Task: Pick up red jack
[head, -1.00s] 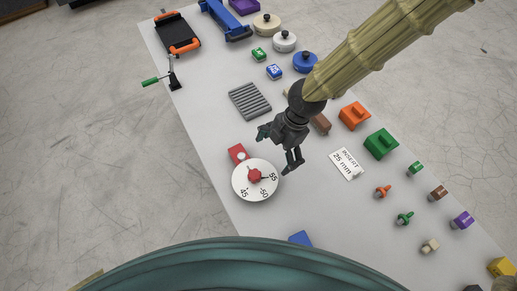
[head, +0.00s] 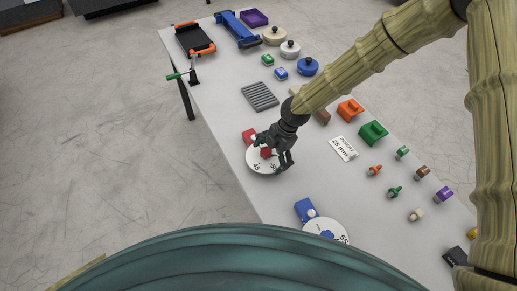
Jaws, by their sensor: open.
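The red jack shows as a red block (head: 249,135) at the left edge of the table, beside a round white dial (head: 257,168) with numbers and a red knob (head: 265,153). I cannot tell whether block and dial are one piece. My gripper (head: 272,153) is open and over the dial, its dark fingers on either side of the red knob in this view. The fingers hide part of the dial. I cannot tell whether they touch the knob.
A blue block (head: 306,209) with a similar dial (head: 327,229) stands nearer me. A grey ribbed plate (head: 260,96) lies behind. A white label (head: 343,148) and several small coloured knobs lie to the right. The table's left edge is close to the red block.

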